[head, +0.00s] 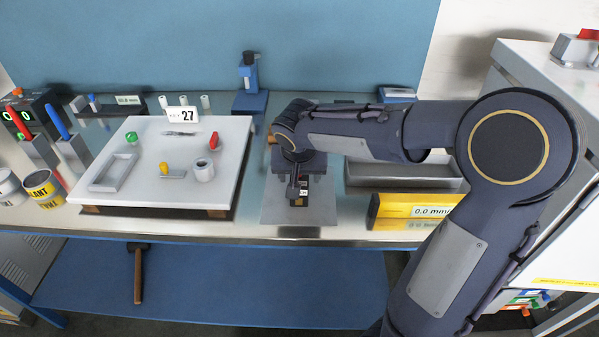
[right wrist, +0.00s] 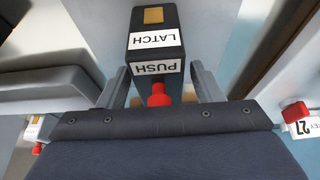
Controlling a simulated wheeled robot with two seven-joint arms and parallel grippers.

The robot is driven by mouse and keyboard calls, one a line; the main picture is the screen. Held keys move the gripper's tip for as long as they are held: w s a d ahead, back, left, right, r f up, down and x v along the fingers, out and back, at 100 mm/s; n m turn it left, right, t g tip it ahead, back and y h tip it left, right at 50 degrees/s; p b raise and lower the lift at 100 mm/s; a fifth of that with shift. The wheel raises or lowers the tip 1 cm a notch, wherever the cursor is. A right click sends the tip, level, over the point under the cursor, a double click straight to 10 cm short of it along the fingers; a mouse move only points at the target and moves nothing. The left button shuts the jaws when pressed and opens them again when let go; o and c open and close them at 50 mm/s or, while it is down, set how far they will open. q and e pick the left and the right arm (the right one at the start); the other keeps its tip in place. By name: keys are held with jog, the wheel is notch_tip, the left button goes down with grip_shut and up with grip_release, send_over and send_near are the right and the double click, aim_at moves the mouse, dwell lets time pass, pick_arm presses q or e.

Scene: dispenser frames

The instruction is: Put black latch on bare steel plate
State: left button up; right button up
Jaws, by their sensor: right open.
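The black latch (right wrist: 155,35), a dark block with white LATCH and PUSH labels, a yellow square and a red button, shows in the right wrist view. In the head view the latch (head: 302,201) is largely hidden under my right gripper (head: 298,188). It appears to stand on the bare steel plate (head: 272,212), a flat grey sheet near the front of the bench. In the right wrist view my right gripper (right wrist: 160,82) is open, with one finger on either side of the latch's near end. My left gripper is out of view.
A white board (head: 225,165) with small parts and a 27 card stands left of the plate. A grey open tray (head: 425,181) and a yellow gauge box (head: 385,211) are to the right. A blue stand (head: 250,100) is behind. Some bench top behind the plate is clear.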

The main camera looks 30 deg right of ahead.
jog(key=shift+r, duration=0.3)
jog(key=shift+s+a+r, duration=0.1)
jog(key=shift+s+r, duration=0.05)
jog(key=shift+r, duration=0.2)
jog(key=v, duration=0.9)
jog(key=shift+r+p, duration=0.3)
jog(key=shift+p, duration=0.1)
jog(key=s+a+f+n+y, duration=0.2)
jog(key=s+f+y, duration=0.1)
jog(key=s, duration=0.6)
jog(key=s+a+f+n+t+y, duration=0.1)
jog(key=s+a+f+n+y, duration=0.1)
jog(key=s+f, duration=0.3)
jog(key=s+a+y, duration=0.1)
jog(key=s, duration=0.3)
jog(key=shift+s+n+t, duration=0.3)
jog(key=shift+s+n, duration=0.1)
jog(key=shift+a+f, duration=0.15)
